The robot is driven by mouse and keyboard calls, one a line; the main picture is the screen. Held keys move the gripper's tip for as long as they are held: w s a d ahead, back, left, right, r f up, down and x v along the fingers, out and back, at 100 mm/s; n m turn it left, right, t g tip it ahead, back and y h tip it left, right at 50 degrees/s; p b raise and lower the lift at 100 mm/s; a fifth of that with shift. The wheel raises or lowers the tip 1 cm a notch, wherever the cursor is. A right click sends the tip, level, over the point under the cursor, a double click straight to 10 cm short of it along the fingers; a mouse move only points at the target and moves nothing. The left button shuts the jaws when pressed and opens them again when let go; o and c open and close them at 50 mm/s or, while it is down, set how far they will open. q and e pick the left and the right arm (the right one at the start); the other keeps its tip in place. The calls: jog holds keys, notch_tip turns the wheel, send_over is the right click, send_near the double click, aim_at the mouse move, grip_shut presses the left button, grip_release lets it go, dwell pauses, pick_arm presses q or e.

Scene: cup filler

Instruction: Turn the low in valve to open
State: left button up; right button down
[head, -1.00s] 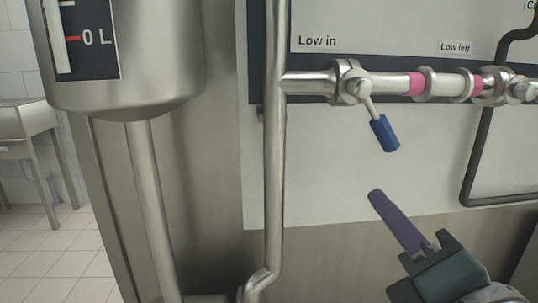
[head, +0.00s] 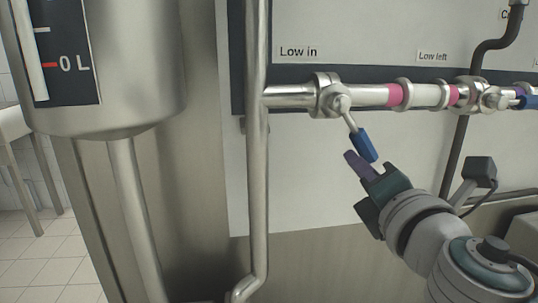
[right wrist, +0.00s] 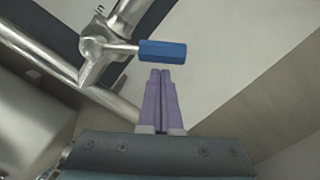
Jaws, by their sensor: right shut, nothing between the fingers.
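The low in valve (head: 334,96) sits on the steel pipe under the "Low in" label. Its blue handle (head: 364,145) hangs down and to the right from the valve body. My right gripper (head: 350,156) is shut and empty, with its purple fingers just below and left of the handle in the head view. In the right wrist view the shut fingers (right wrist: 161,74) point at the blue handle (right wrist: 163,51), with a small gap in the picture. I cannot tell whether they touch. My left gripper is not in view.
A steel tank (head: 135,70) with a level scale stands at the left. A vertical pipe (head: 257,180) runs down left of the valve. Another valve (head: 472,92) lies further right along the pipe near the "Low left" label.

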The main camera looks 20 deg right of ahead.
jog(key=shift+s+d+r+n+p, duration=0.1)
jog(key=shift+d+r+n+p, duration=0.15)
jog(key=shift+d+n, duration=0.3)
dwell(0.4)
jog(key=shift+s+d+r+n+p, duration=0.15)
jog(key=shift+d+n+p, duration=0.15)
jog(key=shift+n, duration=0.25)
jog(key=d+r+n+p, duration=0.4)
jog(key=r+n+p, duration=0.1)
jog(key=n, duration=0.4)
jog(key=shift+s+y+p, duration=0.3)
jog(key=shift+s+p, duration=0.05)
jog(key=shift+s, duration=0.1)
